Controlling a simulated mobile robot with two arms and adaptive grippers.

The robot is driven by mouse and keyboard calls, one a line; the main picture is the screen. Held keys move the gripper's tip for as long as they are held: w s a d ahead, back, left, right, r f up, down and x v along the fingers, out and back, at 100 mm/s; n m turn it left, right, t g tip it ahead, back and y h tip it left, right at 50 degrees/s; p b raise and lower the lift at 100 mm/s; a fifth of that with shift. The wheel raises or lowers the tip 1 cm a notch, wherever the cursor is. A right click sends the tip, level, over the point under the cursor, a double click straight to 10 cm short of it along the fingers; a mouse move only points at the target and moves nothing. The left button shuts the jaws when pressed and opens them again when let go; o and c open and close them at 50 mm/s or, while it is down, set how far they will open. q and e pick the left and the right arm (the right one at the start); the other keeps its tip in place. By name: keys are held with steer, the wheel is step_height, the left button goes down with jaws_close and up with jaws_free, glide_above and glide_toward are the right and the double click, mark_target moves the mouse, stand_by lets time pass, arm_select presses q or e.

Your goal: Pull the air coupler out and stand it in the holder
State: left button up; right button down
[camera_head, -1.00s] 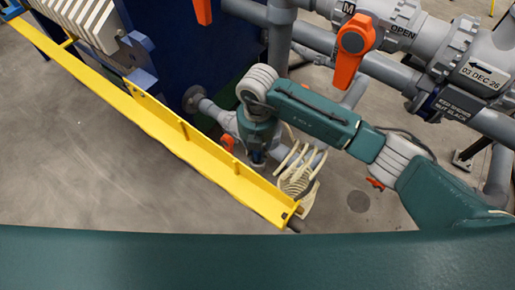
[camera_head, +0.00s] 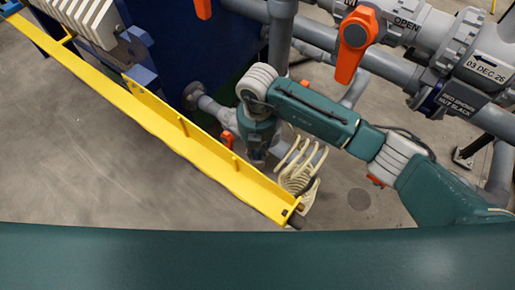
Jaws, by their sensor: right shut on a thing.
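My right arm comes in from the right and bends downward at a pale grey joint. My right gripper (camera_head: 257,160) hangs below it, just behind the yellow rail (camera_head: 215,160), and is small and dark in this view. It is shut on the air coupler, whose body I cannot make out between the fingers. A cream coiled hose (camera_head: 298,172) hangs in loose loops just right of the gripper, near the rail's end. I cannot make out the holder. My left gripper is not in view.
Grey pipes with an orange valve handle (camera_head: 354,45) run across the upper right. A blue press frame (camera_head: 175,40) with pale plates (camera_head: 85,20) stands at the upper left. The yellow rail slants between the gripper and the open concrete floor (camera_head: 90,150) at left.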

steer(key=shift+f, duration=0.35)
steer(key=c, duration=1.4)
jaws_free()
steer(key=shift+c, duration=0.2)
step_height(320, 180, up, 12)
steer(key=shift+w, duration=0.1)
steer(key=shift+f, duration=0.1)
